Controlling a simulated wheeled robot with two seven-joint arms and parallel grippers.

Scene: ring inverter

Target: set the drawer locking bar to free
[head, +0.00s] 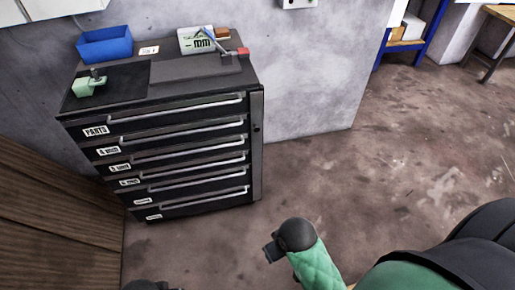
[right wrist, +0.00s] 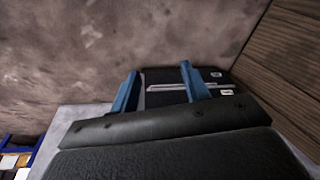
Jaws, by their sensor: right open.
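A black drawer cabinet (head: 185,88) stands against the wall at the left of the head view. A dark vertical locking bar (head: 257,150) runs down the right edge of its front, with a small dark detail partway up. I cannot tell the bar's setting. The drawers (head: 180,143) look closed. In the right wrist view my right gripper (right wrist: 160,70) has two blue fingers spread apart, with nothing between them. Part of the cabinet (right wrist: 180,88) shows beyond them, at a distance. My left gripper is not in view.
A blue bin (head: 104,44), a green-grey vise (head: 90,84) and a light box (head: 197,40) sit on the cabinet top. Wooden panelling (head: 60,235) stands close at the left. The floor (head: 370,170) right of the cabinet is clear.

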